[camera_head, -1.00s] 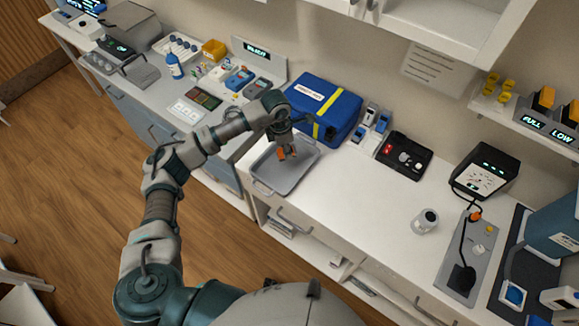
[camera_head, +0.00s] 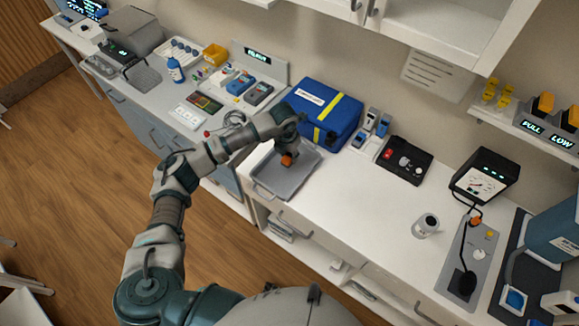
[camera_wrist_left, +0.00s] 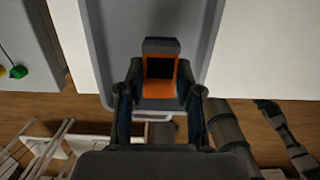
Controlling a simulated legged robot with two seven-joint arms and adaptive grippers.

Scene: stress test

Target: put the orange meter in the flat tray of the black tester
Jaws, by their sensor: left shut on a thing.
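My left gripper (camera_head: 287,155) is shut on the orange meter (camera_head: 287,161) above the grey tray on the counter. In the left wrist view, the meter (camera_wrist_left: 160,76) has a dark screen and sits between the two fingers (camera_wrist_left: 160,95), with the tray behind it. I cannot tell whether it touches the tray. A black tester with a dial (camera_head: 482,180) stands at the right of the counter. A grey flat panel (camera_head: 466,262) with a black probe and knobs lies in front of it. My right gripper is not in view.
The grey tray (camera_head: 270,190) lies near the counter's front edge. A blue bag (camera_head: 318,105) stands behind it. The white counter between tray and jar is clear.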

